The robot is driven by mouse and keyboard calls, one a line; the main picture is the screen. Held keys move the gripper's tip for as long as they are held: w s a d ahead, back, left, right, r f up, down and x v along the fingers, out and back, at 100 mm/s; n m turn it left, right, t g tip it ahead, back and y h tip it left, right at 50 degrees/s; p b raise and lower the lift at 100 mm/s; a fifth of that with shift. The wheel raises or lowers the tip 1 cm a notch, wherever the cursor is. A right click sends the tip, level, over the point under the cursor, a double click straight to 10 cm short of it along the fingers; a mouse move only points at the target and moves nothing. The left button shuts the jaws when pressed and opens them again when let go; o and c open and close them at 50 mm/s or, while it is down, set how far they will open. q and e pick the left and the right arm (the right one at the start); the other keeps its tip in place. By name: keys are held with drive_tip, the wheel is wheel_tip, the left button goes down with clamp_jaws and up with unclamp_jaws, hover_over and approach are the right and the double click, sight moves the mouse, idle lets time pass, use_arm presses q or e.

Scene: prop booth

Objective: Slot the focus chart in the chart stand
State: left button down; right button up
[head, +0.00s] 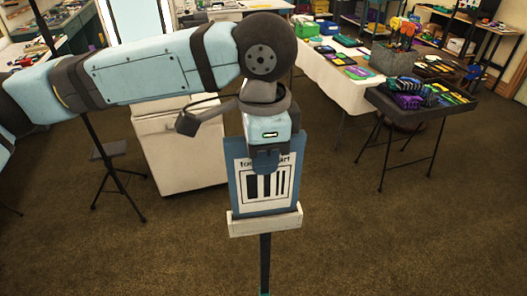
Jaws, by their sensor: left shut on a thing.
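The focus chart (269,200) is a blue board with a white printed face and black bars. It stands upright in the middle of the head view. My left gripper (266,166) points down and is shut on the chart's upper part, covering some of its printed heading. The chart stand (265,222) has a white block on top of a dark post. The chart's lower edge is hidden behind the front of this block, so how deep it sits in the slot cannot be seen. My right gripper is not in view.
A white cabinet (178,150) stands behind to the left, near a black tripod (115,180). A dark table (420,112) with coloured items and a white-covered table (338,85) are at the back right. The brown floor around the stand is clear.

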use_arm(q)
drive_tip(key=shift+f, duration=1.65)
drive_tip(key=c, duration=1)
unclamp_jaws()
